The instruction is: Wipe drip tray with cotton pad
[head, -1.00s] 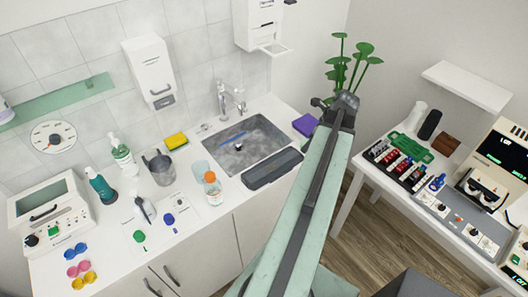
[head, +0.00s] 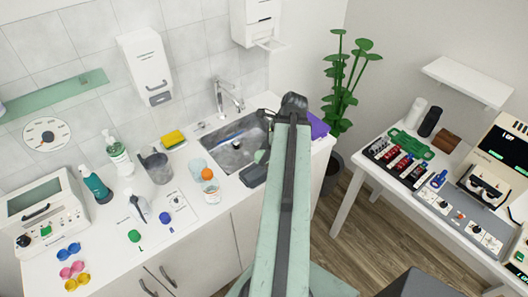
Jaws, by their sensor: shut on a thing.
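A long dark grey tray (head: 252,176) lies on the counter at the front right of the sink; my arm hides its right part. A small white ledge (head: 271,44) juts from the wall dispenser above; I cannot tell which of the two is the drip tray. My gripper (head: 262,155) shows only as a dark shape at the left edge of my arm, over the tray's far side. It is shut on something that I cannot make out. I see no cotton pad, and I cannot tell whether the gripper touches the tray.
The sink (head: 232,142) with its tap (head: 228,97) is left of my arm. A purple block (head: 318,126) is just right of the arm. An orange-capped bottle (head: 209,184) and a jug (head: 157,167) stand on the left counter. A plant (head: 345,85) stands right.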

